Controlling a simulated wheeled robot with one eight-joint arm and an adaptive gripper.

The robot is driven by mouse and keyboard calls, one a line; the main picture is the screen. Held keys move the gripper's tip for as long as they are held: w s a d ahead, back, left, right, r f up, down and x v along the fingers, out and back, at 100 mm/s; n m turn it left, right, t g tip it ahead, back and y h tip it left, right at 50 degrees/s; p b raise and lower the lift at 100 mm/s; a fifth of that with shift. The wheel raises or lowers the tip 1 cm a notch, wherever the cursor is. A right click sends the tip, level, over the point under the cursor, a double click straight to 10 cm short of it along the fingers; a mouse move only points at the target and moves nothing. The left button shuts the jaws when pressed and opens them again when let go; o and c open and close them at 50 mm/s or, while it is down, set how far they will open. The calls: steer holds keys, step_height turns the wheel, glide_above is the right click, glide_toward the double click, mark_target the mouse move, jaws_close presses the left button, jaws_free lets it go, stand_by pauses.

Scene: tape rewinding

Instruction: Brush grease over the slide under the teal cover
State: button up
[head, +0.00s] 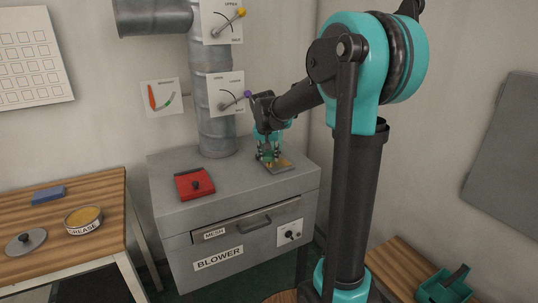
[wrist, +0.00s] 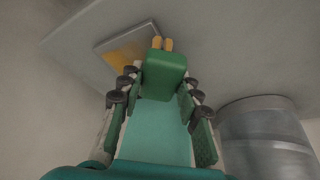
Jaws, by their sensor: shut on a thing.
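My gripper (head: 268,152) is low over the right part of the blower box's top. In the wrist view my gripper (wrist: 160,95) is shut on a green brush (wrist: 165,72) with two short orange tips at its far end. The slide (head: 280,167) is a flat grey plate with an amber, greasy-looking patch, uncovered beside the gripper. The slide also shows in the wrist view (wrist: 118,54), just left of the brush tips. I cannot tell whether the tips touch it. A grease tin (head: 84,218) stands open on the left table.
A red cover with a dark knob (head: 194,184) sits left on the blower box (head: 235,205). A metal pipe (head: 214,110) rises behind. A blue block (head: 48,194) and a grey lid (head: 26,241) lie on the left table. A teal container (head: 444,287) is at the lower right.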

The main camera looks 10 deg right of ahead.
steer(key=shift+f, duration=0.9)
steer(key=shift+w+d+r, duration=0.1)
steer(key=shift+w+d, duration=0.15)
steer(key=shift+d, duration=0.55)
steer(key=shift+w+d, duration=0.25)
steer(key=shift+d, duration=0.5)
steer(key=shift+w+d, duration=0.3)
steer(key=shift+d, duration=0.7)
steer(key=shift+w+d, duration=0.35)
steer(key=shift+d, duration=0.7)
steer(key=shift+w+d, duration=0.3)
steer(key=shift+d, duration=0.7)
steer(key=shift+w+a, duration=0.25)
steer(key=shift+w, duration=0.6)
steer(key=shift+s+a, duration=0.5)
steer(key=shift+a, duration=1.05)
steer(key=shift+s+a, duration=0.55)
steer(key=shift+a, duration=0.95)
steer(key=shift+s+a, duration=0.5)
steer(key=shift+a, duration=1.05)
steer(key=shift+w+a, duration=0.25)
steer(key=shift+w, duration=0.55)
steer(key=shift+w+d, duration=0.5)
steer(key=shift+d, duration=1.05)
steer(key=shift+w+d, duration=0.5)
steer(key=shift+d, duration=1)
steer(key=shift+w+d, duration=0.5)
steer(key=shift+d, duration=1.05)
